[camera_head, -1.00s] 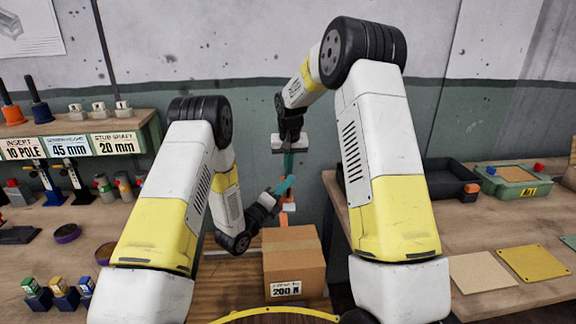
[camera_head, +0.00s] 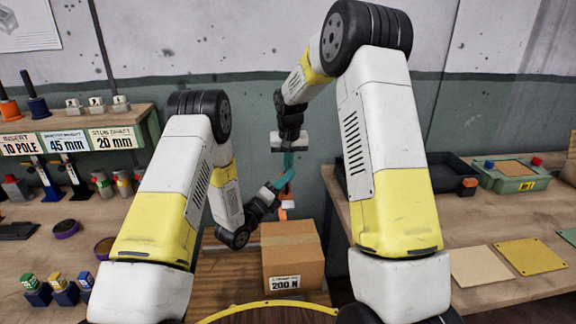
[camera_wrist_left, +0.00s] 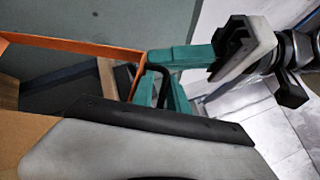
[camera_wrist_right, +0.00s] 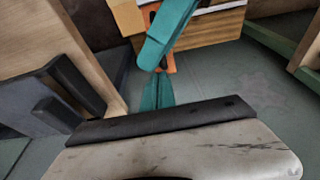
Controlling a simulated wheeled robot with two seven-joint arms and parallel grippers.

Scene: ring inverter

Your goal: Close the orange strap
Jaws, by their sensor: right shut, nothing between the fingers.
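The orange strap shows as a band (camera_wrist_left: 70,48) across the upper left of the left wrist view. A small orange part of it shows below the grippers in the head view (camera_head: 283,213) and among the fingers in the right wrist view (camera_wrist_right: 171,62). My right gripper (camera_head: 288,168) points down with its teal fingers together, empty. My left gripper (camera_head: 285,182) reaches in from the left, its teal fingers crossing close to the right ones. In the left wrist view the left fingers (camera_wrist_left: 160,65) lie by the strap's end, near a dark loop. Whether they grip it is unclear.
A cardboard box (camera_head: 293,262) labelled 200 N stands below the grippers. A labelled shelf (camera_head: 70,128) and a bench with small parts are on the left. The right bench holds a black tray (camera_head: 450,180), a green tray (camera_head: 512,180) and flat plates (camera_head: 530,257).

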